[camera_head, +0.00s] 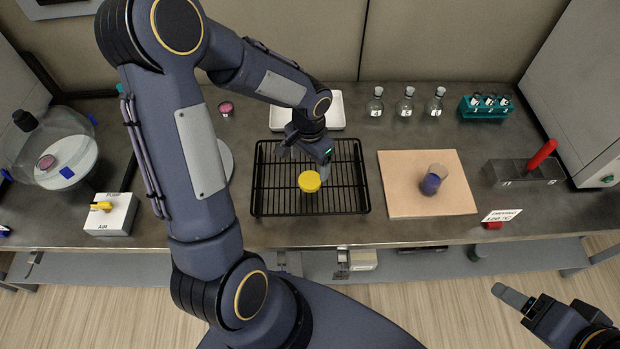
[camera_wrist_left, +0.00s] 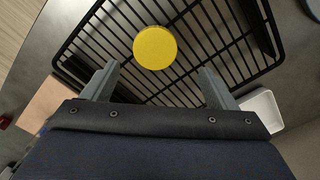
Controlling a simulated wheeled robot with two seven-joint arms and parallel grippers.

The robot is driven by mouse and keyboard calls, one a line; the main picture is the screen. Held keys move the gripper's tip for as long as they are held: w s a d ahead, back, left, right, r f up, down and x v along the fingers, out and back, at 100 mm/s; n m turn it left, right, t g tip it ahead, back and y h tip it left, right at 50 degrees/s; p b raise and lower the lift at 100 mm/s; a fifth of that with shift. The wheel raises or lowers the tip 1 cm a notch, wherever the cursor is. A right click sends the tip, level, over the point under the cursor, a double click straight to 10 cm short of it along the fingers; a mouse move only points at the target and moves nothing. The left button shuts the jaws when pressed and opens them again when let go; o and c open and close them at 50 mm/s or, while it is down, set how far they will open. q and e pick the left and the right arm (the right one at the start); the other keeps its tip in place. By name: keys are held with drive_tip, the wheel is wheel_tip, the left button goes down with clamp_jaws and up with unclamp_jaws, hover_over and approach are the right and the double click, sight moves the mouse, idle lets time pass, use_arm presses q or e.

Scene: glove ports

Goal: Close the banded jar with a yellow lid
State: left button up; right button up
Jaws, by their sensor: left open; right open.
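A yellow lid (camera_head: 309,182) lies on the black wire rack (camera_head: 262,190); it also shows in the left wrist view (camera_wrist_left: 155,47) as a plain round disc. My left gripper (camera_head: 305,165) is open and empty just above the rack. In the left wrist view its two fingertips (camera_wrist_left: 160,70) point toward the lid, which lies beyond them and is not held. A clear open-looking jar (camera_head: 434,179) with a blue-purple lower part stands on the tan board (camera_head: 400,200); I cannot clearly make out a band. My right gripper (camera_head: 525,303) is open and empty at the lower right, away from the bench.
A white tray (camera_head: 334,110) lies behind the rack. Several stoppered flasks (camera_head: 405,103) and a teal tube rack (camera_head: 486,107) stand at the back. A metal block with a red handle (camera_head: 541,155) stands right. A glass vessel (camera_head: 30,150) and AIR valve box (camera_head: 112,215) are left.

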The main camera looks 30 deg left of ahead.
sight(310, 179)
use_arm(q)
drive_tip(key=shift+f, duration=0.1)
drive_tip(key=f, duration=0.2)
drive_tip(key=f+p, duration=0.1)
drive_tip(key=f, duration=0.1)
drive_tip(key=shift+s+d, duration=0.3)
drive_tip(key=shift+s, duration=0.05)
drive_tip(key=shift+f, duration=0.65)
drive_tip(key=c, duration=1.1)
drive_tip(key=shift+o, duration=0.2)
drive_tip(key=shift+r, duration=0.15)
